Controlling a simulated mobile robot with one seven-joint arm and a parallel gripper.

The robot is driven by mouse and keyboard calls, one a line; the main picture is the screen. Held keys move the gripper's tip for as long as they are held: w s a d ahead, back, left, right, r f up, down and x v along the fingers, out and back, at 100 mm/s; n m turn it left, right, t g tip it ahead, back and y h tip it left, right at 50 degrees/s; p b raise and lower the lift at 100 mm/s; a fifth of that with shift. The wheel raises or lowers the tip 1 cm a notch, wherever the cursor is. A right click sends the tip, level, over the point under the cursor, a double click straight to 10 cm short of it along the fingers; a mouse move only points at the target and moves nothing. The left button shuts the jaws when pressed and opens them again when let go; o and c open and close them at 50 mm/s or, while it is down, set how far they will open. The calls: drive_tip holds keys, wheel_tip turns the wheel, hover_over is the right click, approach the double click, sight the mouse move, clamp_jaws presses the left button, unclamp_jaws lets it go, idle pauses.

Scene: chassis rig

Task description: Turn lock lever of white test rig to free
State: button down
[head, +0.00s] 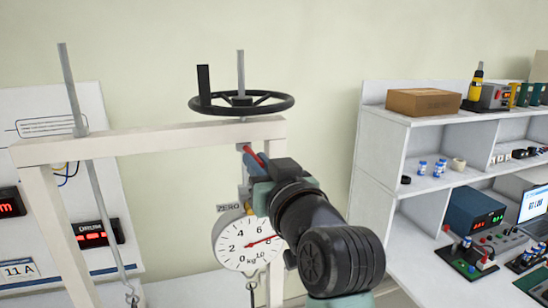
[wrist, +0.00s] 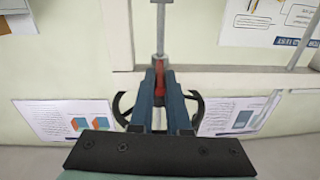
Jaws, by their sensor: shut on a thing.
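The white test rig (head: 150,140) is an upright frame with a crossbeam, and a black handwheel (head: 240,103) with a handle sits on top. The red lock lever (head: 254,154) is just under the right end of the beam, below the wheel. My gripper (head: 250,162) reaches it from the lower right and is shut on it. In the wrist view, the red lever (wrist: 160,80) shows between the two blue fingers (wrist: 160,76), with the wheel (wrist: 122,108) partly hidden behind them. The lever's far end and its exact angle are hard to make out.
A round kg dial (head: 246,243) hangs under the beam, close to my arm, with a ZERO label above it. A thin rod (head: 98,200) passes the left side of the frame. A shelf unit (head: 370,150) with boxes and instruments stands at right.

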drive_tip(key=shift+s+a+m+t+h+p, duration=0.2)
drive_tip(key=shift+a+m+h, duration=0.8)
drive_tip(key=shift+h, duration=0.7)
drive_tip(key=shift+s+a+m+t+h+p, duration=0.2)
drive_tip(key=shift+a+m+h, duration=0.45)
drive_tip(key=shift+m+h, duration=0.85)
drive_tip(key=shift+w+a+m+t+h+p, duration=0.1)
drive_tip(key=shift+a+m+t+h, duration=0.2)
drive_tip(key=shift+a+m+h, duration=1.1)
drive_tip(key=shift+d+r+n+h, duration=0.1)
drive_tip(key=shift+d+n+h, duration=0.3)
drive_tip(key=shift+d+h, duration=0.2)
drive_tip(key=c, duration=0.9)
unclamp_jaws()
